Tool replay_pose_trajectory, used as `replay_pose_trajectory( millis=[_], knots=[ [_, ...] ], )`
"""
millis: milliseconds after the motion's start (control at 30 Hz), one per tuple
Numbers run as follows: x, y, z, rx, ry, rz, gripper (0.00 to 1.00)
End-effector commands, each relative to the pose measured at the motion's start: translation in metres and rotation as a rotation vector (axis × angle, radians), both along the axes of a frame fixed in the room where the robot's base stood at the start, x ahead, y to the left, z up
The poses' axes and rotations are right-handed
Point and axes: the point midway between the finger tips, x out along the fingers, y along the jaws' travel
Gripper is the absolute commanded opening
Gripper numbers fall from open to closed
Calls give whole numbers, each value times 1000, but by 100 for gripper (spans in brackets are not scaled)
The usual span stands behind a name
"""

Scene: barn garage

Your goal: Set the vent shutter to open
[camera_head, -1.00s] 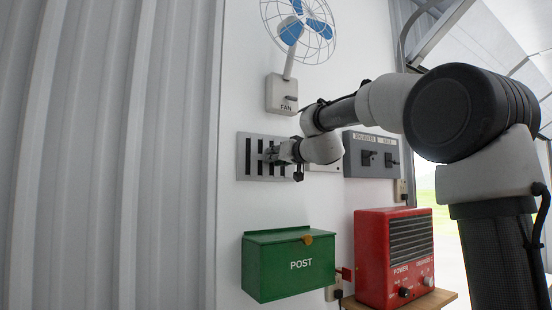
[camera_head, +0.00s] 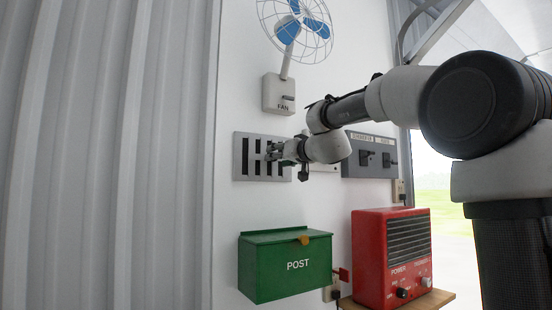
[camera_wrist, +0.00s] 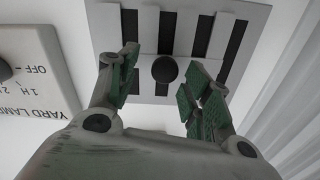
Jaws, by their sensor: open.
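The vent shutter (camera_head: 241,157) is a grey wall plate with dark vertical slots, left of centre in the head view. In the wrist view the vent shutter (camera_wrist: 108,22) fills the upper middle, with light slats between dark gaps. A round dark knob (camera_wrist: 165,69) stands out from its middle slat. My gripper (camera_wrist: 162,78) is open, with one green-padded finger on each side of the knob. I cannot tell whether either finger touches it. In the head view my gripper (camera_head: 276,151) is in front of the shutter's right part and hides the knob.
A fan (camera_head: 279,94) is above the shutter and a green post box (camera_head: 270,270) below. A grey switch panel (camera_head: 350,158) is to the right. A red heater (camera_head: 372,258) stands on a shelf. A yard lamp timer (camera_wrist: 40,60) is beside the shutter in the wrist view.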

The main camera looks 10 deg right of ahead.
Motion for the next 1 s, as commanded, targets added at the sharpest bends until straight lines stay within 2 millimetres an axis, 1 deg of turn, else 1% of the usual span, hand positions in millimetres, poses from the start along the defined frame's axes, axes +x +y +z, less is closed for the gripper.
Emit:
replay_pose_trajectory(
  millis=[33,200,300,400,500,600,1000],
  knots=[
    [-12,-4,2,1,-3,-2,49],
    [-49,-17,1,-1,-3,-3,49],
    [-67,-23,1,1,-2,-4,49],
    [-80,-27,0,0,-2,-2,49],
    [-87,-30,1,-1,-3,-3,49],
    [-90,-30,0,-1,-1,-2,49],
    [-90,-30,0,-1,-1,-1,49]
  ],
)
